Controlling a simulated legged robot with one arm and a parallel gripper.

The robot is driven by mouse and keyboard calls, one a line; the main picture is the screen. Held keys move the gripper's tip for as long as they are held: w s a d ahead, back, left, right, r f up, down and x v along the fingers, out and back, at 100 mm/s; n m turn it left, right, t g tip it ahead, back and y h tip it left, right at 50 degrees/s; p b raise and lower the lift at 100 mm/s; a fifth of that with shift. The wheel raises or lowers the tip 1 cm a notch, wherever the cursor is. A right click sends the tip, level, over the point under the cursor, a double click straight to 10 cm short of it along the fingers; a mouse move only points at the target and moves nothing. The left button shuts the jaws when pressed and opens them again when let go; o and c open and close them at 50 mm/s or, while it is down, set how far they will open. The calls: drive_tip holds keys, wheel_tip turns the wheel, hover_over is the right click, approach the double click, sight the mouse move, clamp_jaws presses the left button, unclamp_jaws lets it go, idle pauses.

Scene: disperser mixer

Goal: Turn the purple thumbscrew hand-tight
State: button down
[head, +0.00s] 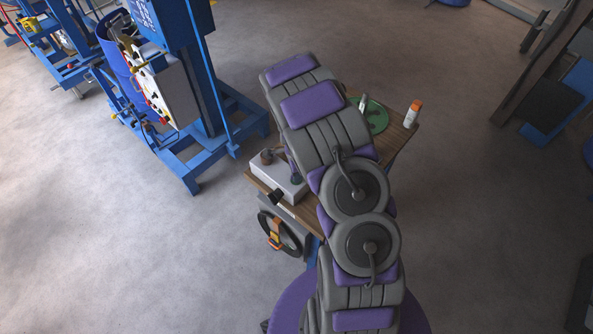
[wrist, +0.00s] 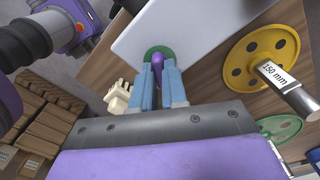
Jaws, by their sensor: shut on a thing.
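The purple thumbscrew (wrist: 158,61) shows in the wrist view between the two blue fingers of my gripper (wrist: 157,68). The fingers are closed on it from both sides. A green ring (wrist: 158,50) surrounds the screw's far end, against a pale grey block (wrist: 195,35). The fingers hide part of the screw, and I cannot tell how far it is turned. In the head view the pale block (head: 279,180) sits on the near left part of the wooden bench. There my arm covers the thumbscrew and most of my gripper.
A yellow disc (wrist: 260,60) with a "150 mm" cylinder (wrist: 287,88) and a green disc (wrist: 279,128) lie beside the block. The wooden bench (head: 402,132) also holds an orange-white bottle (head: 413,111). A blue machine (head: 195,90) stands left.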

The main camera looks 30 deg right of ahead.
drive_tip(key=shift+w+r+m, duration=0.1)
drive_tip(key=shift+w+m, duration=0.05)
drive_tip(key=shift+m, duration=0.75)
drive_tip(key=c, duration=1.2)
unclamp_jaws()
drive_tip(key=shift+o, duration=0.2)
wheel_tip(320, 180, up, 17)
drive_tip(key=shift+p, duration=0.3)
drive_tip(key=shift+r, duration=0.1)
